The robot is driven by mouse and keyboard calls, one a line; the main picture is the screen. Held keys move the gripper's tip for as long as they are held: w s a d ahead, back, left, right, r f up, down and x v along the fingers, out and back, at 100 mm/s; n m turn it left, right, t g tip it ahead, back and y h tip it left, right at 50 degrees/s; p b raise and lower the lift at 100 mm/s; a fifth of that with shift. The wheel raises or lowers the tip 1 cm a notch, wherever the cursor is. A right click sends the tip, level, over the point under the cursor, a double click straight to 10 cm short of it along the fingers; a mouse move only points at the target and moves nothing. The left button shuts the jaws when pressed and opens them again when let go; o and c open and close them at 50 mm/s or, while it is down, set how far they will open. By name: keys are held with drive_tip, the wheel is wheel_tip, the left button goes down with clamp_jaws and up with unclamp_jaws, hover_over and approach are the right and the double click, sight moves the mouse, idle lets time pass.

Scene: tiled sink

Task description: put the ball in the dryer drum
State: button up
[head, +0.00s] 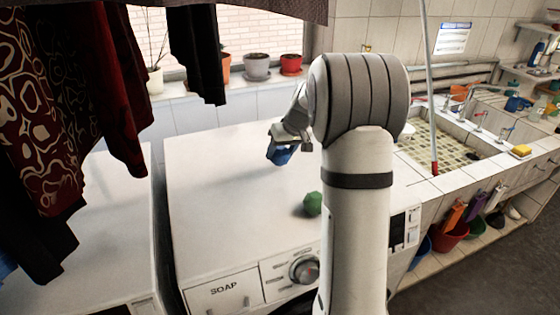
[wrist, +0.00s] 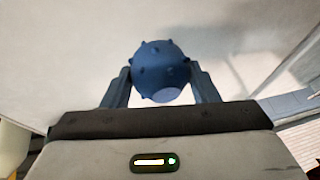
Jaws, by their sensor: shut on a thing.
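A blue ball with small knobs (wrist: 160,70) sits between the two fingers of my gripper (wrist: 162,88) in the wrist view. The fingers touch it on both sides, so my gripper is shut on it. In the head view the gripper (head: 281,150) is over the white top of the washer or dryer, and a patch of blue shows at its end. A green knobbly ball (head: 312,203) rests on that white top, near the front edge and left of my arm. The machine's front panel (head: 226,294) reads SOAP. No drum opening is in view.
My arm hides part of the machine top. Dark clothes (head: 60,110) hang at the left over another white surface (head: 100,240). Potted plants (head: 256,66) line the window sill. A tiled sink (head: 445,150) with a red-ended pole (head: 433,150) is at the right.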

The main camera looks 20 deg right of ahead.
sight(281, 164)
drive_tip(key=shift+f, duration=2.15)
drive_tip(key=shift+s, duration=0.1)
drive_tip(key=shift+f, duration=0.2)
drive_tip(key=o, duration=1.1)
drive_tip(key=shift+r, duration=0.1)
